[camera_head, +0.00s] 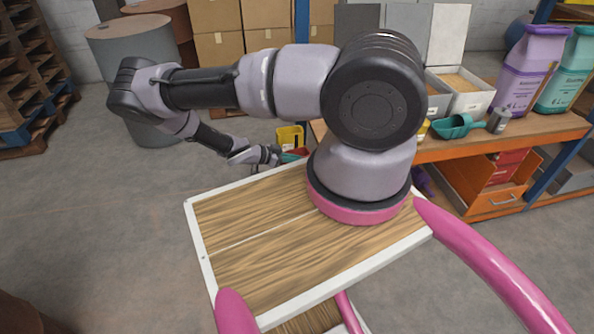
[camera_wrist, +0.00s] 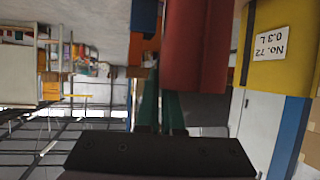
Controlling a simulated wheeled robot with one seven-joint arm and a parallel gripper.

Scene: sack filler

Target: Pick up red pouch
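The red pouch (camera_wrist: 195,45) shows as a red block at the top middle of the wrist view, just ahead of my gripper. In the head view a small red patch (camera_head: 300,151) shows beside my gripper (camera_head: 268,157), partly hidden by my arm. In the wrist view the black gripper body lies along the bottom, with narrow dark green strips (camera_wrist: 162,110) between it and the red block. I cannot tell whether these strips are fingers or another thing, or whether the gripper holds the pouch.
A yellow container (camera_head: 290,137) stands just behind my gripper; its label reads upside down in the wrist view (camera_wrist: 268,45). A wooden bench (camera_head: 470,146) on the right carries trays, a teal scoop (camera_head: 455,127) and jugs (camera_head: 530,70). A grey drum (camera_head: 135,70) stands at the left. Open floor lies front left.

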